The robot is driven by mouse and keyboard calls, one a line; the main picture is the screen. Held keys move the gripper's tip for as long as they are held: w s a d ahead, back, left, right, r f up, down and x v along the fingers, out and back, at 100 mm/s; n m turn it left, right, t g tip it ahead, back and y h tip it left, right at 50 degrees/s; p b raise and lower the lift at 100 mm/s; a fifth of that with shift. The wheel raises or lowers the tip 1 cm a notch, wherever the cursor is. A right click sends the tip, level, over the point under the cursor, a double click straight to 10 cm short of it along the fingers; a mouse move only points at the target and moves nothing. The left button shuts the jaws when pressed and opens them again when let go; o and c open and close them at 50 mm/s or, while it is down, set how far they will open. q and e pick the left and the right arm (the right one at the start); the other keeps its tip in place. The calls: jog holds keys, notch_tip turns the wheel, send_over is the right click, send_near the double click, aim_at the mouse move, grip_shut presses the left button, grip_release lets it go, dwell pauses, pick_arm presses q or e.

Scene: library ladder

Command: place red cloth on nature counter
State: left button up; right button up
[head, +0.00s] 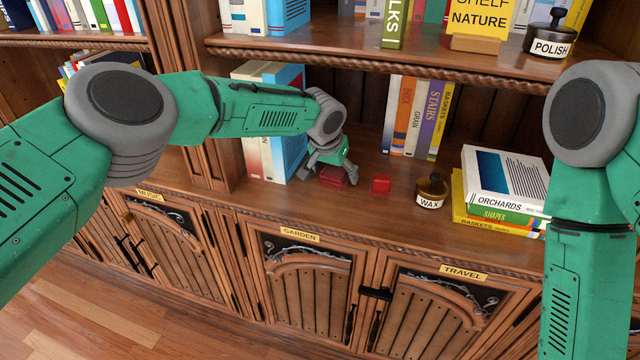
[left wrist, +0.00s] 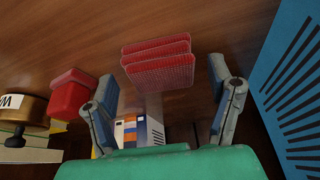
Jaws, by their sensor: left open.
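The red cloth (head: 333,179) lies on the wooden counter above the door labelled GARDEN, partly hidden by my left gripper (head: 331,165). In the left wrist view the cloth (left wrist: 158,62) is a folded, layered, textured red stack. It lies between the spread fingertips of my open left gripper (left wrist: 161,76), with a visible gap to each finger. A sign reading NATURE (head: 478,20) stands on the upper shelf at the top right. My right arm shows at the right edge, but its gripper is out of view.
A small red box (head: 381,184) and a WAX jar (head: 431,191) stand right of the cloth. Stacked books (head: 500,182) lie farther right. Upright blue and white books (head: 288,150) stand close to the left of my gripper. The upper shelf (head: 350,52) overhangs the counter.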

aim_at(333, 174)
pick_arm(q)
jog(key=v, duration=0.4)
jog(key=shift+s+a+r, duration=0.2)
jog(key=shift+s, duration=0.15)
jog(key=s+a, duration=0.1)
jog(key=s, duration=0.2)
jog(key=s+a, duration=0.1)
jog(key=s, duration=0.3)
jog(key=s+a+b, duration=0.1)
jog(key=s+a, duration=0.1)
jog(key=s, duration=0.1)
jog(key=shift+s+a+f, duration=0.1)
jog(key=shift+s, duration=0.2)
jog(key=s+a+f+n+g+h, duration=0.1)
jog(key=s+a+f+g, duration=0.15)
jog(key=s+f, duration=0.6)
jog(key=s+a+f+g+h, duration=0.1)
jog(key=s+a+f, duration=0.2)
jog(key=s+f, duration=0.6)
jog(key=s+a+f+n+y, duration=0.1)
jog(key=s+a+f+y, duration=0.1)
jog(key=s+a, duration=0.6)
jog(key=s+a+f+n+y, duration=0.1)
jog(key=s+a+n, duration=0.1)
jog(key=s+a, duration=0.7)
jog(key=s, duration=0.2)
jog(key=shift+s+a+f+y, duration=0.25)
jog(key=shift+s+f+y, duration=0.05)
jog(key=shift+f+y, duration=0.1)
